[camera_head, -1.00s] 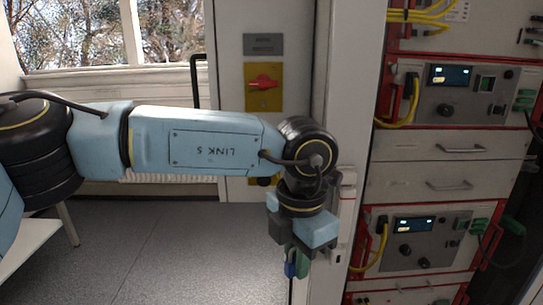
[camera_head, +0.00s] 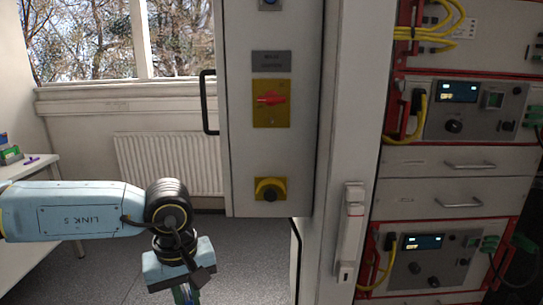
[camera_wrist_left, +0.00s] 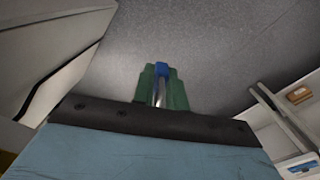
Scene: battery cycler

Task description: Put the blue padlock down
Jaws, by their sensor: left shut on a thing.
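The blue padlock (camera_wrist_left: 162,70) shows in the left wrist view between the green fingertips of my left gripper (camera_wrist_left: 161,88). Its blue body is at the tips and its silver shackle runs back between the fingers. The gripper is shut on it, with grey floor behind. In the head view, my left gripper (camera_head: 185,292) points down at the bottom edge, left of the cabinet, and the padlock is mostly cut off there. My right gripper is in neither view.
A white table (camera_head: 35,172) at the left holds small green and blue items and a purple pen. A cabinet with a red switch (camera_head: 268,98) on a yellow plate and a yellow-based knob (camera_head: 270,189) stands in the middle. Instrument racks (camera_head: 450,170) fill the right. Floor between is clear.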

